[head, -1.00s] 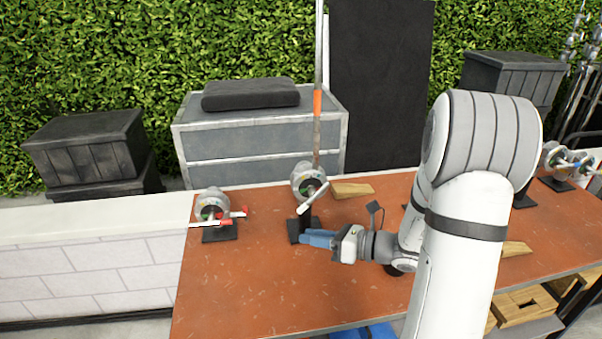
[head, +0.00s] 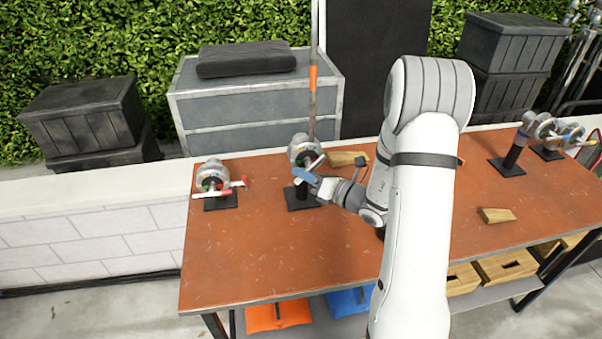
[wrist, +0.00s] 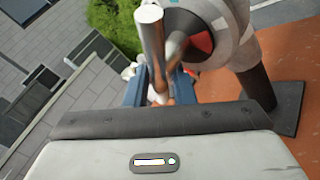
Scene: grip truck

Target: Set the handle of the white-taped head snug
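The middle grip head (head: 303,148) stands on a dark post and base plate, with a tall rod behind it. Its pale handle (head: 313,162) slants across its front; I take this for the white-taped head, but the tape itself is not clear. In the wrist view the head (wrist: 228,35) is at upper right, and the handle (wrist: 151,40) runs down toward the fingers. My gripper (head: 304,176) is at the handle, its blue fingers apart. In the wrist view my gripper (wrist: 160,88) has the handle's lower end between its fingers, with gaps beside it. Contact cannot be told.
A second head (head: 212,178) with a red-ended handle stands at left on the orange-brown table (head: 260,250). More heads (head: 525,130) stand at far right. Wooden wedges (head: 497,215) lie on the table. The front left of the table is clear.

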